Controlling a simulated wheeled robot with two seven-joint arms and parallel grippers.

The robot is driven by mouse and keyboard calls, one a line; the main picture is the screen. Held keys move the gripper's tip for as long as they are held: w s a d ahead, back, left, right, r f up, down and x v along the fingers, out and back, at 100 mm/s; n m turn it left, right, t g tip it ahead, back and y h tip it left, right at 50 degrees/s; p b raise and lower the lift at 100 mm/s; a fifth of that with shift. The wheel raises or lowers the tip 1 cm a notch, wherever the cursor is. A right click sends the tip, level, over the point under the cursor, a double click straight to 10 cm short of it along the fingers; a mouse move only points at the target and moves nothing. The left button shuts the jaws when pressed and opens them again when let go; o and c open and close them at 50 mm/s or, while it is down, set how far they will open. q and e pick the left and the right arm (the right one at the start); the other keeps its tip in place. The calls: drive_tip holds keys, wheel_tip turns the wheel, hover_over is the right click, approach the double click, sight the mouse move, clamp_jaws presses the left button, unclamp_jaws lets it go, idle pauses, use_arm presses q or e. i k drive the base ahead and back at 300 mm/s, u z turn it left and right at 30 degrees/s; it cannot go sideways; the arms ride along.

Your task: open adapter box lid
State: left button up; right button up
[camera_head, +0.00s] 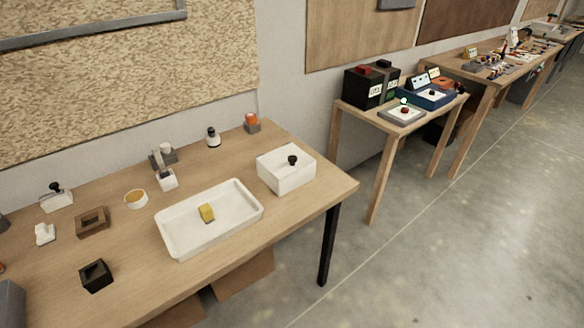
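A white box (284,176) with a black knob (292,160) on top stands near the right end of the wooden table. Its top looks closed; I cannot make out a seam between lid and body. No label shows, so I cannot confirm that it is the adapter box. A smaller white piece with a black knob (57,198) stands at the table's left. Neither of my grippers is in view.
On the wooden table (322,191), a white tray (172,236) holds a yellow block (207,212). A black open box (96,275), a brown square frame (92,222) and a round yellow-topped cup (136,199) stand left. Another table (358,113) with devices stands behind right.

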sight(282, 162)
drive_tip(key=k, duration=1.15)
drive_tip(key=z, duration=0.7)
drive_tip(key=i, duration=0.65)
drive_tip(key=z, duration=0.9)
drive_tip(key=i, duration=1.55)
drive_tip(key=u, duration=1.2)
drive_tip(key=i, duration=0.5)
drive_tip(key=u, duration=0.55)
